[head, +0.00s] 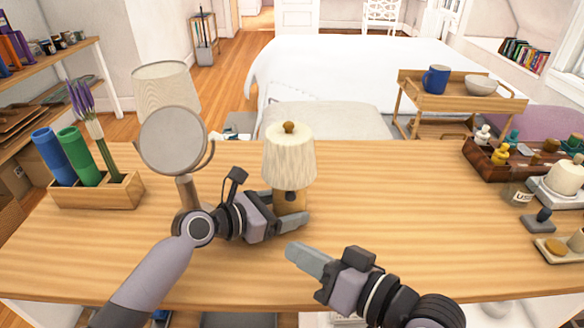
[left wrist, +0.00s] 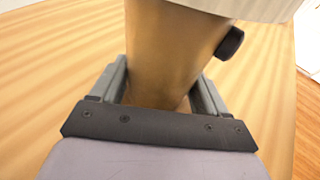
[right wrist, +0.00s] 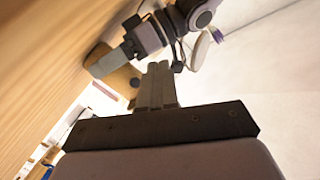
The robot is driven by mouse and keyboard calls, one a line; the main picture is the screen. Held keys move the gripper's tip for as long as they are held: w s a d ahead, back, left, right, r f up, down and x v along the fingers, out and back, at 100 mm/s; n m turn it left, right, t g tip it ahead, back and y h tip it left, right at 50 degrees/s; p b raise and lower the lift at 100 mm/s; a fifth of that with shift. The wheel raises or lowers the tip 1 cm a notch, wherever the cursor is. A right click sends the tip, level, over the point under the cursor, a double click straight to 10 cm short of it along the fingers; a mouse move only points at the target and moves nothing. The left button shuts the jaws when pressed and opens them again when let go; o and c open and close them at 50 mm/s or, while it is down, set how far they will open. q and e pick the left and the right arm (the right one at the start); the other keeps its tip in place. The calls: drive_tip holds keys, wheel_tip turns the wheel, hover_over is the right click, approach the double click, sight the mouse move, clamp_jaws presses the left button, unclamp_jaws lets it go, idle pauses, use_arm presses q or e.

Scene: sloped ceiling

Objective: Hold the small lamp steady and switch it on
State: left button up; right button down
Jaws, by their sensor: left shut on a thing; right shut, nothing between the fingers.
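The small lamp (head: 288,163) stands upright on the wooden table, with a cream pleated shade, a wooden knob on top and a wooden base. A dark switch knob (left wrist: 230,43) sticks out of the base below the shade; it shows in the left wrist view. My left gripper (head: 290,210) is shut on the lamp's base, one finger on each side, seen closely in the left wrist view (left wrist: 163,90). My right gripper (head: 292,250) is shut and empty, apart from the lamp, in front of it and low over the table. Its closed fingers show in the right wrist view (right wrist: 158,85).
A round mirror (head: 173,141) on a stand is left of the lamp, behind my left arm. A wooden holder (head: 98,190) with blue and green tubes stands at the left. A dark tray (head: 490,160) and small items fill the right end. The table's middle right is clear.

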sight(299, 210)
drive_tip(key=shift+w+a, duration=0.15)
drive_tip(key=shift+w, duration=2)
drive_tip(key=shift+w+a, duration=0.15)
drive_tip(key=shift+w, duration=1.95)
drive_tip(key=shift+w, duration=0.1)
drive_tip(key=shift+w, duration=0.5)
drive_tip(key=shift+s, duration=0.6)
drive_tip(key=shift+s+d, duration=0.2)
drive_tip(key=shift+s, duration=2.8)
